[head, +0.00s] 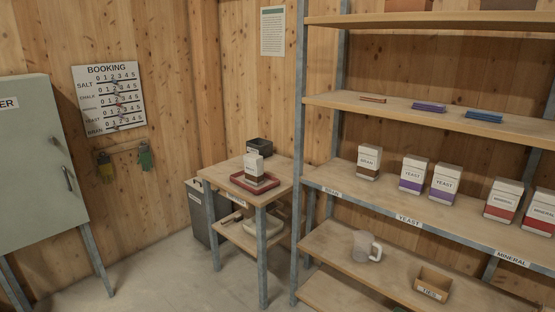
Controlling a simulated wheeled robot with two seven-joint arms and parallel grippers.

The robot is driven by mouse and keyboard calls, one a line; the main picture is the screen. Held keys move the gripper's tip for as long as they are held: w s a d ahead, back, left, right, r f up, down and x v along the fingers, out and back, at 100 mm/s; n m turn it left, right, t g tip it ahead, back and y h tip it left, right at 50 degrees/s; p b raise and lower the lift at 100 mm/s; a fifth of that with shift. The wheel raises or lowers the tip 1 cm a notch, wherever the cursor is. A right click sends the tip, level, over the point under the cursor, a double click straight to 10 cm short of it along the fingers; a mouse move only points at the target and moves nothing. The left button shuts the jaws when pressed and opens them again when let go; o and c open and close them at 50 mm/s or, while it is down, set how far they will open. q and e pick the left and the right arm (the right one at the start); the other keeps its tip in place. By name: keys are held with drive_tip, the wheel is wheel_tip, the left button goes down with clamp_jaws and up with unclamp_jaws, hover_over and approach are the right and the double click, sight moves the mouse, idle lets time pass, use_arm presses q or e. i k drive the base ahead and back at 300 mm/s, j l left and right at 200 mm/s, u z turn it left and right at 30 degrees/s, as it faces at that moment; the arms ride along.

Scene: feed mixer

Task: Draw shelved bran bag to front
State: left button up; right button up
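The bran bag (368,161), white with a brown lower band, stands upright on the middle shelf (325,175) of the metal rack, at its left end. It stands back from the front edge, with bare board in front of it. A BRAN label (332,192) is on the shelf edge near it. Another white bag (254,167) with a dark lower band stands on a red tray on the small table; its lettering is too small to read. Neither of my grippers is in view.
Two purple-banded yeast bags (412,175) and two red-banded mineral bags (502,200) stand farther right on that shelf. A shelf above holds flat folded packs (428,106). The shelf below holds a clear jug (364,247) and a box (432,285). A rack post (299,150) borders the left.

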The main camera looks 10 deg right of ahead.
sight(369, 161)
drive_tip(key=i+j+z, duration=0.1)
drive_tip(key=i, duration=1.6)
drive_tip(key=i+j+z, duration=0.15)
drive_tip(key=i+z, duration=0.2)
drive_tip(key=i, duration=0.15)
drive_tip(key=i+j+z, duration=0.75)
drive_tip(key=i, duration=0.15)
